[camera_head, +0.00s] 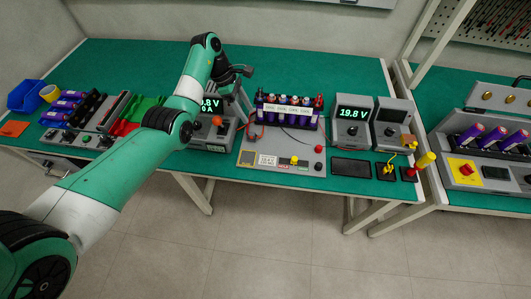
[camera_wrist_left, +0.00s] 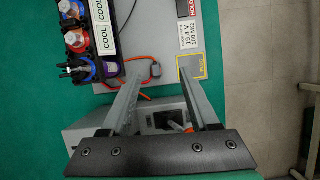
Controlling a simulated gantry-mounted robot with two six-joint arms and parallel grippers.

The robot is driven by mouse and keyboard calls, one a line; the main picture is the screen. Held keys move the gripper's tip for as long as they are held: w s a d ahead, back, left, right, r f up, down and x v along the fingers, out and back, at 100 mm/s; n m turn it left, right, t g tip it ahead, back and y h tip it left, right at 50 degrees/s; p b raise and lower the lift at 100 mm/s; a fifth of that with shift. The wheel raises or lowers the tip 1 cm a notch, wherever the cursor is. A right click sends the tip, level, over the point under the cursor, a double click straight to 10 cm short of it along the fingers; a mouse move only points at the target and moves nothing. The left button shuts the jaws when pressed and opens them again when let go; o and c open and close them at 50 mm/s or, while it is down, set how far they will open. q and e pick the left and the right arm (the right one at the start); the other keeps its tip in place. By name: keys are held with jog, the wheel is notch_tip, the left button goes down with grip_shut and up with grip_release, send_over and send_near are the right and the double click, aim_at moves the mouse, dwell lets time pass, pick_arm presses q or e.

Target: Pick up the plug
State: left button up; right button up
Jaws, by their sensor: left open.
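The plug (camera_wrist_left: 155,72) is a small dark grey block on an orange-red cable, seen in the left wrist view. It lies on the grey panel (camera_wrist_left: 166,30) beside a yellow-outlined square (camera_wrist_left: 191,68). My left gripper (camera_wrist_left: 160,75) is open, with the plug between its fingertips in the picture; how far above it they are I cannot tell. In the head view my left gripper (camera_head: 240,105) hangs over the back left of the panel, between a meter and the cell rack. The plug is too small to make out there. My right gripper is not in view.
The rack of capped cells (camera_head: 287,110) stands close to the right of my gripper. A meter (camera_head: 208,134) is on its left, another meter (camera_head: 353,112) further right. Yellow and red knobs stand on the panel's front. The green table (camera_head: 290,65) is clear behind.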

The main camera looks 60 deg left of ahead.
pick_arm(q)
jog(key=s+a+f, duration=0.2)
jog(key=s+a, duration=0.1)
jog(key=b, duration=0.4)
send_over(251, 134)
jog(key=s+a, duration=0.2)
jog(key=shift+n, duration=0.3)
jog(key=f, duration=0.6)
jog(key=shift+w+d, duration=0.2)
jog(key=shift+d, duration=0.05)
jog(key=b+x, duration=0.3)
jog(key=x, duration=0.2)
jog(key=shift+a+f+b, duration=0.15)
jog(key=shift+f+b, duration=0.05)
jog(key=shift+b, duration=0.15)
jog(key=shift+r, duration=0.1)
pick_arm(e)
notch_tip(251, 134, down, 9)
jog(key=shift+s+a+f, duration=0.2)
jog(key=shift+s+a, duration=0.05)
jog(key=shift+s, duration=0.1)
pick_arm(q)
grip_shut()
